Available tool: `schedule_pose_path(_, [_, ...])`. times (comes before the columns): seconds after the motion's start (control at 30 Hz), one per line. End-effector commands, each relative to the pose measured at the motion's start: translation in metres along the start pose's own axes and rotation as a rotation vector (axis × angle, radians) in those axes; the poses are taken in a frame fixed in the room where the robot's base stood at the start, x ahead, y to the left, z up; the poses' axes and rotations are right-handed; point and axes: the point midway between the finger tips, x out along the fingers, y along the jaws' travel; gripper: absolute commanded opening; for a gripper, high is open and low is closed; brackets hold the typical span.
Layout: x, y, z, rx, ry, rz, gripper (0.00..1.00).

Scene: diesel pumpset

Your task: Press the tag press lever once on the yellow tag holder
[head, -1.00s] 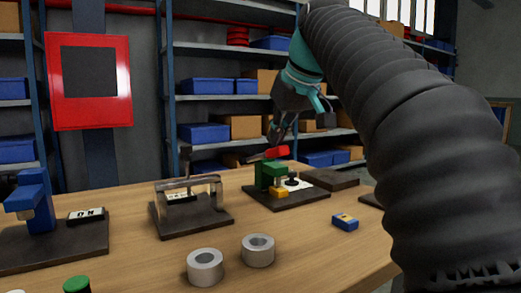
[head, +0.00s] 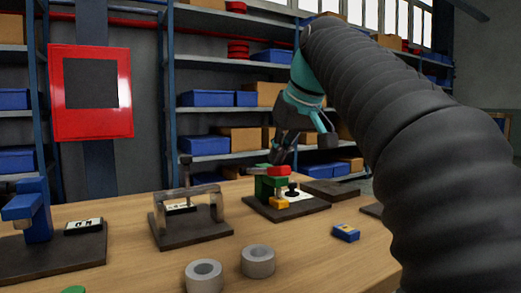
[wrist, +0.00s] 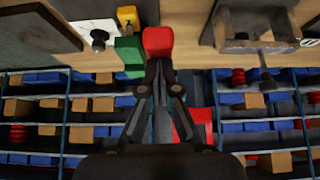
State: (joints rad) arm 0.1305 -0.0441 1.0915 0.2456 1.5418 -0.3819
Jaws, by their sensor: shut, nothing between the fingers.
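The tag press has a green body (head: 265,186) with a red lever (head: 279,170) on top, lying about level. The yellow tag holder (head: 279,204) is low at its front. My gripper (head: 279,160) is shut and empty, pointing down with its tips right at the lever. In the wrist view the closed fingertips (wrist: 161,64) meet the end of the red lever (wrist: 158,42) and seem to touch it. The green body (wrist: 130,56) and yellow holder (wrist: 127,17) show beside it.
A metal-framed fixture (head: 188,212) stands left of the press, and a blue press (head: 36,210) farther left. Two grey rings (head: 258,261) and a small blue-yellow box (head: 345,233) lie in front. A dark plate (head: 330,190) lies to the right. Shelves stand behind.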

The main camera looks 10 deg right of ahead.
Motion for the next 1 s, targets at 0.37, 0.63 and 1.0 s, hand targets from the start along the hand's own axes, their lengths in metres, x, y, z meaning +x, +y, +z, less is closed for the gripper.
schedule_pose_path(0.37, [-0.027,0.0,-0.022,0.0,-0.002,0.0,0.0])
schedule_pose_path(0.63, [-0.043,0.0,-0.037,0.0,-0.001,0.0,0.0])
schedule_pose_path(1.0, [-0.063,0.0,-0.056,-0.001,0.001,0.0,0.0])
